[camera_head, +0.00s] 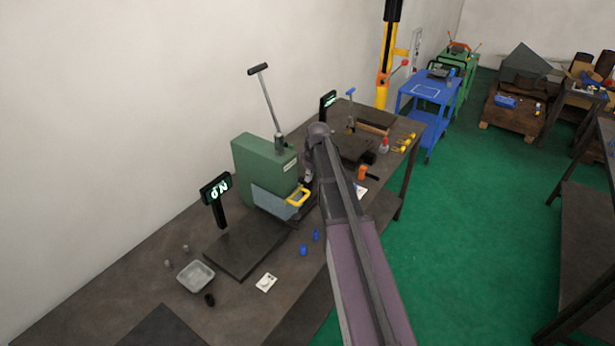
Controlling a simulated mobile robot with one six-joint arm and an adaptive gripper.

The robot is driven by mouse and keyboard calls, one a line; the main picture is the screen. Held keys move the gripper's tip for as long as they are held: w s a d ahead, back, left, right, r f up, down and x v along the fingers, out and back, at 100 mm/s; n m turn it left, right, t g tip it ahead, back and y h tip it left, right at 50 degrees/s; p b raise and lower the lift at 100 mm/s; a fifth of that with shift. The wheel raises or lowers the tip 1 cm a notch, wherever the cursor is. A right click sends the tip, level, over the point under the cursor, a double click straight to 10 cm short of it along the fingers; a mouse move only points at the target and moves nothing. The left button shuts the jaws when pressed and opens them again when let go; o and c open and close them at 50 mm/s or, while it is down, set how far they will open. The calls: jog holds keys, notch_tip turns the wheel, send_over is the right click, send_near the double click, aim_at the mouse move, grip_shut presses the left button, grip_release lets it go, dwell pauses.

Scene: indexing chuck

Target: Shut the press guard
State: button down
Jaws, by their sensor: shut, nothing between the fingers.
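The green press (262,165) stands on the bench against the wall, with a long lever (268,100) rising from its top. Its guard (272,204) is a pale blue see-through panel at the lower front of the press. A yellow handle (298,198) sits at the guard's right end. I cannot tell how far the guard stands open. My gripper (308,180) points down just right of the press, close above the yellow handle. It is shut and empty, small in view and partly covered by my arm. I cannot tell if it touches the handle.
A grey tray (195,277), a white card (266,283) and blue parts (304,250) lie in front. A second display (327,103) stands behind my arm.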

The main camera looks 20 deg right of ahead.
jog(key=shift+s+d+r+p, duration=0.1)
jog(key=shift+s+r+p, duration=0.1)
jog(key=shift+r+p, duration=0.8)
jog(key=shift+s+d+r+p, duration=0.1)
jog(key=shift+s+r+p, duration=0.05)
jog(key=shift+r+p, duration=0.8)
jog(key=shift+r, duration=0.15)
jog(key=s+a+f+m+g+b, duration=0.1)
jog(key=s+a+f+m+b, duration=0.2)
jog(key=s+a+f+b, duration=0.5)
jog(key=s+a+f+m+h+b, duration=0.1)
jog(key=s+a+f+m+b, duration=0.2)
jog(key=s+a+f+b, duration=0.5)
jog(key=s+f+b, duration=0.1)
jog(key=s, duration=0.6)
jog(key=shift+s+a+m+g, duration=0.15)
jog(key=shift+m+g, duration=0.25)
